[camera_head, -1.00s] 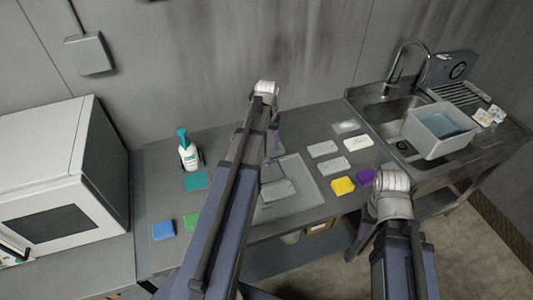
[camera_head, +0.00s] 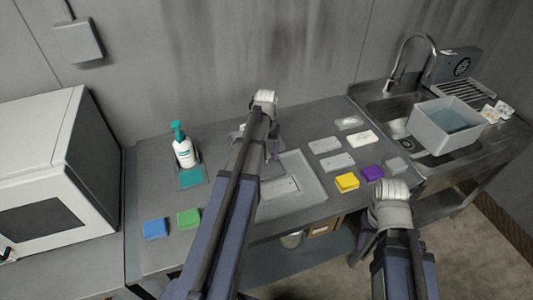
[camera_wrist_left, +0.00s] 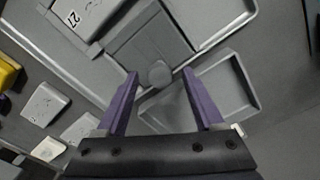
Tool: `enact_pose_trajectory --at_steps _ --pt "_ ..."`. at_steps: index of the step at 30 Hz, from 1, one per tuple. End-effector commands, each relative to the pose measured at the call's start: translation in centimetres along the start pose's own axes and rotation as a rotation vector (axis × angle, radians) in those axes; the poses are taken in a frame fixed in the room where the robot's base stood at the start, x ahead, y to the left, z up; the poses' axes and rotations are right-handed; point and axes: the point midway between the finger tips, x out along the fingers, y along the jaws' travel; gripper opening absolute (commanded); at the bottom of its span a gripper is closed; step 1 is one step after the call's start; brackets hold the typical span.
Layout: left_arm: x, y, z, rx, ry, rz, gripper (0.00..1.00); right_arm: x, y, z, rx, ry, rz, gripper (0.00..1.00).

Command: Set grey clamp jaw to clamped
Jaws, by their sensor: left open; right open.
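The grey clamp jaw (camera_wrist_left: 145,40) is a dark grey bar with a round knob, against a light grey block marked 27 (camera_wrist_left: 83,14) in the left wrist view. My left gripper (camera_wrist_left: 160,75) is open and empty, its purple fingertips either side of the knob in that picture; I cannot tell whether they touch it. In the head view my left gripper (camera_head: 273,146) is over the back of the grey tray (camera_head: 315,186), and my arm hides the jaw. The block also shows there (camera_head: 280,187). My right gripper (camera_head: 366,234) is mostly hidden beside its arm at the table's front.
A soap bottle (camera_head: 183,152), blue sponge (camera_head: 155,229) and green sponge (camera_head: 188,218) are left of my left arm. Yellow (camera_head: 347,182) and purple (camera_head: 372,172) sponges and several pale plates lie right of the tray. A sink with a grey tub (camera_head: 446,125) is far right.

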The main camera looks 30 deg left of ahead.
Motion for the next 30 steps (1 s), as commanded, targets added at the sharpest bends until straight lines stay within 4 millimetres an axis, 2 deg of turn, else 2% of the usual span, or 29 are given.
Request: enact_pose_trajectory --at_steps 2,21,30 --pt "-0.05 0.0 0.0 0.0 0.0 0.0 0.69 -0.05 0.01 0.0 0.0 0.0 0.0 0.5" --pt "-0.04 -0.01 0.0 0.0 0.0 0.0 0.0 -0.04 0.01 0.0 0.0 0.0 0.0 0.5" --pt "-0.04 -0.01 0.0 0.0 0.0 0.0 0.0 -0.04 0.01 0.0 0.0 0.0 0.0 0.5"
